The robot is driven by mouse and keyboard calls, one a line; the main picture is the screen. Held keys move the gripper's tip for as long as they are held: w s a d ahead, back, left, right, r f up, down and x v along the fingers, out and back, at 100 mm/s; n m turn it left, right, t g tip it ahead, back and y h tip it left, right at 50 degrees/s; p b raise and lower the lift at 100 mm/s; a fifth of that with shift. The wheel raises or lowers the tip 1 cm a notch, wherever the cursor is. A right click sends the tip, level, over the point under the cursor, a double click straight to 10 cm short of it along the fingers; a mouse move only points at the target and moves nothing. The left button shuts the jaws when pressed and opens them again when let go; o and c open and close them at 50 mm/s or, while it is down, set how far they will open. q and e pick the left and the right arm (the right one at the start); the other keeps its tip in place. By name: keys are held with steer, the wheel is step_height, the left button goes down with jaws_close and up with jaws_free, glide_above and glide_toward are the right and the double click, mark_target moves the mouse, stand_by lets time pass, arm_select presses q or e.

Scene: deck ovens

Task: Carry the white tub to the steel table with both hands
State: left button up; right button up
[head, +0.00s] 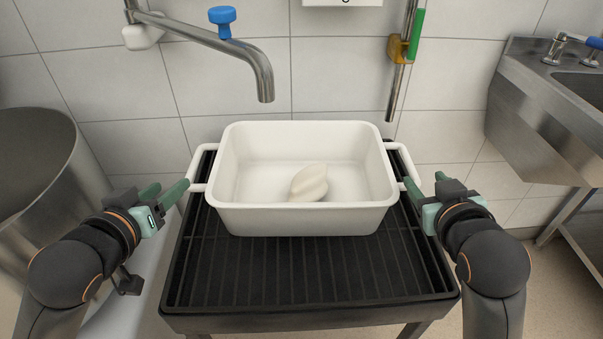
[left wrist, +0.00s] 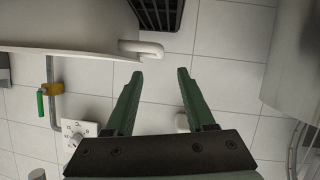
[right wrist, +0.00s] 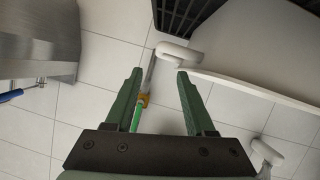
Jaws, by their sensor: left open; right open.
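The white tub (head: 300,220) sits upright on a black ribbed stand (head: 310,275) in the middle of the head view. A pale, ridged lump (head: 308,183) lies inside it. The tub has a loop handle on each side. My left gripper (head: 168,191) is open and empty just outside the left handle (head: 197,168); in the left wrist view the handle (left wrist: 141,48) is ahead of the fingers, apart from them. My right gripper (head: 422,187) is open and empty beside the right handle (head: 407,165); in the right wrist view that handle (right wrist: 180,54) is ahead of the fingertips. The steel table is not clearly identifiable.
A steel tap spout (head: 264,80) with a blue knob overhangs the back left of the tub. A hanging pipe with a green handle (head: 416,35) is behind right. A large steel bowl (head: 35,170) stands left; a steel sink unit (head: 550,110) stands right.

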mark_target(191, 166)
arm_select(q)
steer(key=shift+s, duration=0.15)
arm_select(e)
steer(key=shift+s, duration=0.1)
arm_select(q)
steer(key=x, duration=1.2)
steer(key=shift+w+d+f, duration=0.1)
steer(key=shift+w+f, duration=0.05)
steer(key=shift+w, duration=0.1)
arm_select(e)
steer(key=x, duration=1.2)
steer(key=shift+w+f, duration=0.15)
steer(key=shift+w, duration=0.1)
arm_select(q)
steer(key=shift+c, duration=0.4)
arm_select(e)
steer(key=shift+c, duration=0.4)
arm_select(q)
jaws_close()
arm_select(e)
jaws_close()
arm_select(q)
steer(key=shift+r, duration=0.25)
arm_select(e)
steer(key=shift+r, duration=0.25)
